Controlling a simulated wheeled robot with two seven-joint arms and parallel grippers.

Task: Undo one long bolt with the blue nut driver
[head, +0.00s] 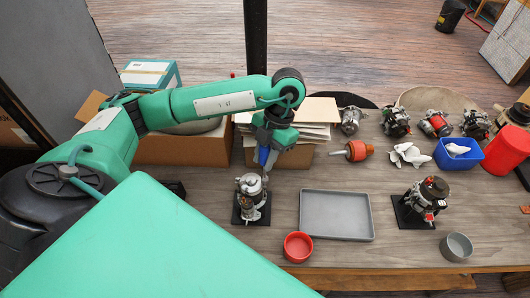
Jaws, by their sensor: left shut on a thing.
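My left gripper (268,148) is shut on the blue nut driver (263,157), of which only a small blue part shows between the fingers. The driver points down above a silver alternator (250,188) that stands upright on a black base (238,215). Whether the driver's tip touches a bolt is too small to tell. The long bolts cannot be made out at this size. A second alternator (429,196) with a dark top stands on another black base (403,214) to the right. My right gripper is not in view.
A grey tray (337,215) lies empty between the two alternators. A red bowl (298,247) and a grey bowl (456,247) stand near the front edge. Several alternators, an orange-red part (357,150), a blue bin (459,160) and a red container (506,151) line the back.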

